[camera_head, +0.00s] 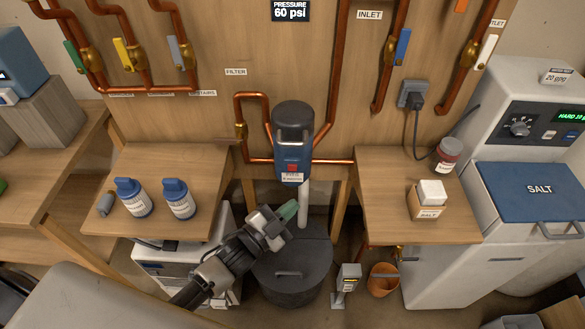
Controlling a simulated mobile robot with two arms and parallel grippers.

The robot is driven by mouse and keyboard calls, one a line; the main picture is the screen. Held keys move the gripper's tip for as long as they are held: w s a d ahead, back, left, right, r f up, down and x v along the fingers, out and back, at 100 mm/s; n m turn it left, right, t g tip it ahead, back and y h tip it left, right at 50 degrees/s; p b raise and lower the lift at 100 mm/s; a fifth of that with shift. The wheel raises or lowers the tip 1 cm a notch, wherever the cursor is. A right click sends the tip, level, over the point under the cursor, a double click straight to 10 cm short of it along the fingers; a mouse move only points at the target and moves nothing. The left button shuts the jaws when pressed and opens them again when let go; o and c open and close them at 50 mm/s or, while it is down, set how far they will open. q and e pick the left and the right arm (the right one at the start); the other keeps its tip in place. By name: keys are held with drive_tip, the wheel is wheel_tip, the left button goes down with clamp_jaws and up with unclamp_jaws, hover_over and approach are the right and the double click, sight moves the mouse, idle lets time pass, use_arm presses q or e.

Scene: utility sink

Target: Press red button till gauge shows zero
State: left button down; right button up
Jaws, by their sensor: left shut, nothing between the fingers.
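A dark display (290,10) at the top of the wooden panel reads "PRESSURE 60 psi". The filter unit (293,130) has a black top and a blue body and sits on the copper pipe. A small red button (292,168) is on its blue front, above a white label. My left gripper (289,211) comes in from the lower left. It is shut and empty, with greenish fingertips, below the filter unit and apart from the button in the picture. My right gripper is not in view.
A left shelf (185,160) holds two blue-capped bottles and a small grey item. A right shelf (385,190) holds a salt box (428,200) and a jar (448,152). A white pipe (303,203) hangs beside my fingertips, above a dark lidded bin (290,275).

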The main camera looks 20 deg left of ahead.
sight(292, 168)
use_arm(q)
drive_tip(key=w+a+b, duration=0.2)
drive_tip(key=w, duration=0.6)
drive_tip(key=shift+a+b, duration=0.2)
drive_tip(key=shift+b, duration=0.1)
idle(1.7)
drive_tip(key=shift+w+a, duration=0.1)
drive_tip(key=shift+w, duration=0.3)
drive_tip(key=shift+w+a, duration=0.1)
drive_tip(key=shift+w, duration=0.2)
idle(1.8)
drive_tip(key=shift+s, duration=0.1)
drive_tip(key=shift+s+d, duration=0.2)
drive_tip(key=shift+s, duration=0.45)
